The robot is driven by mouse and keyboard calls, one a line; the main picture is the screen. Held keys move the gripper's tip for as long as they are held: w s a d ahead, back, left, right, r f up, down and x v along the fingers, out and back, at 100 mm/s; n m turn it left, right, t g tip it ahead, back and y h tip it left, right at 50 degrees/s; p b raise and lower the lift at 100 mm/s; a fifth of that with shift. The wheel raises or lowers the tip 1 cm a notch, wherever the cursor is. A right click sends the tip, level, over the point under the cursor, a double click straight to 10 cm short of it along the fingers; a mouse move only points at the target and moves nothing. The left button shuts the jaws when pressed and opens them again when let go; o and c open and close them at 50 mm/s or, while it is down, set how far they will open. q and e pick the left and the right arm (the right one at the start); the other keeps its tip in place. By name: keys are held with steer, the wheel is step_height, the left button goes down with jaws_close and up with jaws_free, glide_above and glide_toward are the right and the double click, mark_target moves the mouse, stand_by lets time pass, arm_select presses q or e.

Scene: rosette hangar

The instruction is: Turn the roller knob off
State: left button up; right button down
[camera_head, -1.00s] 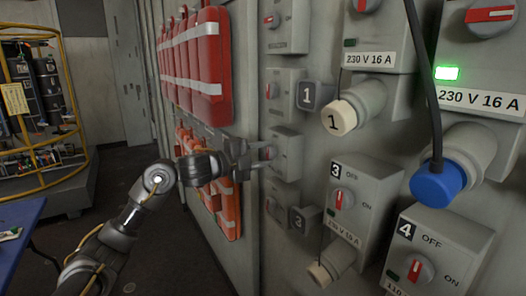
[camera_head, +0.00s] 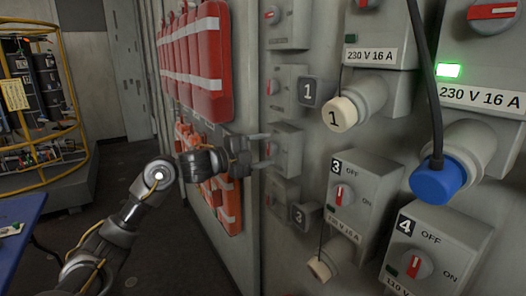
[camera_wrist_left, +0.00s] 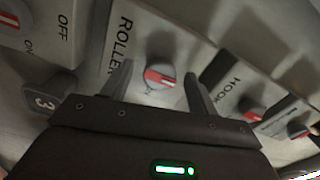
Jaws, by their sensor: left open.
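The roller knob (camera_wrist_left: 160,75) is a grey dial with a red pointer on a light grey switch box (camera_wrist_left: 185,45) marked ROLLER in the left wrist view. In the head view the box (camera_head: 287,150) is on the wall panel, its knob mostly seen edge-on. My left gripper (camera_head: 264,150) is open in front of this box, its two fingers one above the other. In the left wrist view the gripper (camera_wrist_left: 157,85) has one finger on each side of the knob; I cannot tell whether they touch it. The knob's OFF and ON marks are not readable.
A HOOK switch (camera_wrist_left: 250,108) sits beside the roller box. Switches 3 (camera_head: 355,195) and 4 (camera_head: 425,255), a cream plug (camera_head: 340,114) and a blue plug (camera_head: 438,183) with a hanging cable project from the panel at right. Red cases (camera_head: 205,65) hang at left.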

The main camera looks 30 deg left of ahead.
arm_select(q)
steer(key=b+v, duration=0.4)
steer(key=v, duration=0.7)
stand_by(0.4)
